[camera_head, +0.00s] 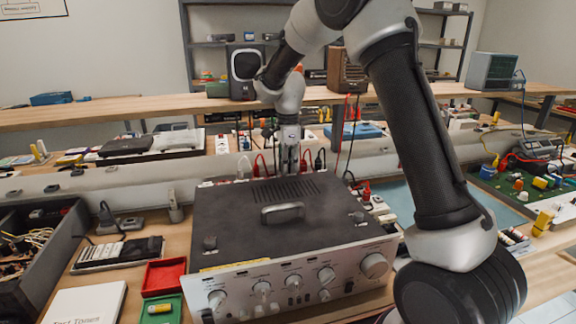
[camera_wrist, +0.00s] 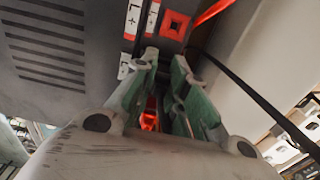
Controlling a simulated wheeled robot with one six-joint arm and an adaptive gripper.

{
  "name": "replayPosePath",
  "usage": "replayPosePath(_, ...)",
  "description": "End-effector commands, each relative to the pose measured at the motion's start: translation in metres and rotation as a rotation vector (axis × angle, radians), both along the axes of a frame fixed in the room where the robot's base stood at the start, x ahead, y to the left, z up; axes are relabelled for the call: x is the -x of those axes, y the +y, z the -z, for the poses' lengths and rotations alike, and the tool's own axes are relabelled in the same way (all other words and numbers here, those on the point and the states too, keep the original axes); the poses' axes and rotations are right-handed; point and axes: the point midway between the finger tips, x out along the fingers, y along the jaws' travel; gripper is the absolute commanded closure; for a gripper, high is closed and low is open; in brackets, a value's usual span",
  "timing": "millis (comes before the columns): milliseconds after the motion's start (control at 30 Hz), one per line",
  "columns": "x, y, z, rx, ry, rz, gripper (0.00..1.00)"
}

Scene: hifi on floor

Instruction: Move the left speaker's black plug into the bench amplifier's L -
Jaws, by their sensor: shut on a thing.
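The bench amplifier (camera_head: 335,228) stands in the middle of the bench, knobs facing me. My gripper (camera_head: 288,170) points down just behind its rear edge, among red and black plugs. In the wrist view my gripper (camera_wrist: 155,92) has its pale green fingers close together on something mostly hidden; a bit of red shows deep between them. White L + (camera_wrist: 133,20) and L - (camera_wrist: 152,20) labels lie just past the fingertips, with a red square socket (camera_wrist: 175,24) beside them. Whether anything sits in L - is hidden.
A black cable (camera_wrist: 250,92) and a red cable (camera_wrist: 212,11) run close to my fingers. A black speaker (camera_head: 245,70) and a brown speaker (camera_head: 345,72) stand on the shelf behind. A red tray (camera_head: 163,276) and a parts box lie left of the amplifier.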

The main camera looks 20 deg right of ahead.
Motion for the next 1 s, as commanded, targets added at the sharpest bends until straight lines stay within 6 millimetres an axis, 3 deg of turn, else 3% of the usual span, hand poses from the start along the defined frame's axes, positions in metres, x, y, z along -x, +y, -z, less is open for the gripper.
replayPosePath(967,0.0,0.0,0.0014,0.0,0.0,0.0,1.0)
replayPosePath(1000,0.0,0.0,0.0014,0.0,0.0,0.0,0.8)
